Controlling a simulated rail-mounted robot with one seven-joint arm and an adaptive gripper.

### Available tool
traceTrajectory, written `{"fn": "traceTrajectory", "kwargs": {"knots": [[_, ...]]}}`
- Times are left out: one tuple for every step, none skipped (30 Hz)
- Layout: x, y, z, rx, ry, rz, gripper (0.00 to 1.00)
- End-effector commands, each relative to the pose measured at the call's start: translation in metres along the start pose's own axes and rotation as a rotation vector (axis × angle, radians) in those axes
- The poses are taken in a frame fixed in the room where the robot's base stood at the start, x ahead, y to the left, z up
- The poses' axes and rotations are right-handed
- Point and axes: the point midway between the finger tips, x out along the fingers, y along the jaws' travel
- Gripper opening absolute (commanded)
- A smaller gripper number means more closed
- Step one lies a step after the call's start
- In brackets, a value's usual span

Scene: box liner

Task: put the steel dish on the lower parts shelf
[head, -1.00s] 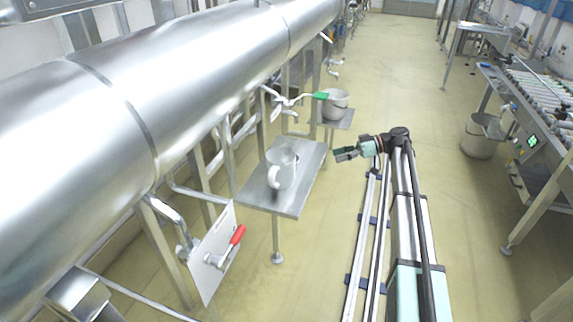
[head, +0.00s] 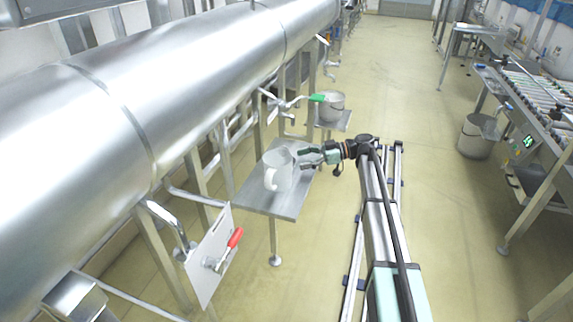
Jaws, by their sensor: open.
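My gripper (head: 304,158) is open and empty in the head view. It is over the right side of a small grey metal table (head: 272,206), its fingers pointing left toward a pale grey jug (head: 279,172). The jug stands upright on the table with its handle facing the front. The fingertips look close to the jug's right side; I cannot tell whether they touch it. I cannot make out a steel dish or a shelf that is clearly the lower parts shelf.
A large steel pipe (head: 150,85) runs along the left above the table. A grey pail (head: 330,107) stands on a small shelf (head: 341,125) behind. A roller conveyor (head: 530,90) and a bucket (head: 475,138) stand right.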

Motion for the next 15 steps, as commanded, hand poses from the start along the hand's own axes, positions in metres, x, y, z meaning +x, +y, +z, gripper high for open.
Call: {"fn": "traceTrajectory", "kwargs": {"knots": [[0.005,-0.001,0.000,0.000,0.000,-0.001,0.75],[0.007,-0.001,0.000,0.000,0.000,-0.001,0.75],[0.009,0.000,0.000,0.000,0.000,-0.001,0.75],[0.010,0.000,0.000,0.001,0.000,-0.001,0.75],[0.010,0.000,0.000,0.001,0.000,-0.001,0.75],[0.011,0.000,0.000,0.001,0.000,-0.001,0.75],[0.013,0.000,0.000,0.001,0.000,-0.001,0.75],[0.014,0.000,-0.001,0.001,0.000,-0.001,0.75],[0.017,0.000,-0.001,0.001,0.000,-0.001,0.75],[0.020,0.000,-0.001,0.001,0.000,-0.001,0.75],[0.023,0.000,-0.002,0.001,0.000,-0.001,0.75],[0.028,0.000,-0.003,0.000,0.000,-0.001,0.75],[0.033,0.000,-0.003,0.000,0.000,-0.002,0.75],[0.037,0.001,-0.004,0.000,0.000,-0.002,0.75],[0.042,0.001,-0.005,0.001,0.000,-0.002,0.75]]}}
